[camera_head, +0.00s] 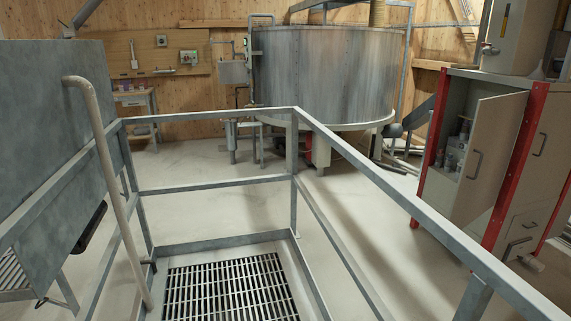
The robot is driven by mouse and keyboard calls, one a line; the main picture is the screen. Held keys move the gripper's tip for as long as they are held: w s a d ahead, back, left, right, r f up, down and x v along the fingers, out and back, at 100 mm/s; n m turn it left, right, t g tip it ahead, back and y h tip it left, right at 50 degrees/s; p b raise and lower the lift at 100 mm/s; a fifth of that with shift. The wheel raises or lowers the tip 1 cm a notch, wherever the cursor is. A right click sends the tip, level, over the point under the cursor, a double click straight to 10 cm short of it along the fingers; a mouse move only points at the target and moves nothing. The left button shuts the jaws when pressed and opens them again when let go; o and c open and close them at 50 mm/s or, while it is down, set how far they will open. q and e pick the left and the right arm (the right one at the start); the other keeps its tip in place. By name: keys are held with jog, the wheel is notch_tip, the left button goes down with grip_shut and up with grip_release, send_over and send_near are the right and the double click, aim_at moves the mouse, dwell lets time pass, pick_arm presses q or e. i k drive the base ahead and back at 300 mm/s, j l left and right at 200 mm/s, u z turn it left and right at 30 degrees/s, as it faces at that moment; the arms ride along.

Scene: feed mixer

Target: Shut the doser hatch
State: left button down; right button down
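No part is labelled as the doser hatch, and I cannot tell for certain which one it is. At the left, a large flat grey metal panel (45,130) stands steeply tilted beside the railing, with a dark handle-like part (90,228) near its lower right edge. At the right, a beige cabinet door (487,155) with a grey handle stands swung open. Small bottle-like items (455,150) show inside that cabinet. Neither of my grippers is in view.
A grey metal railing (210,187) encloses a platform with a floor grating (225,290). A bent beige pipe (105,165) rises at the left. A large round metal tank (325,75) stands at the back. Pale floor lies open between railing, tank and cabinet.

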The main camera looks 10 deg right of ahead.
aim_at(497, 120)
jog(key=i+z, duration=0.6)
jog(key=z, duration=0.15)
jog(key=i+j+z, duration=0.15)
jog(key=i+z, duration=0.25)
jog(key=k, duration=0.1)
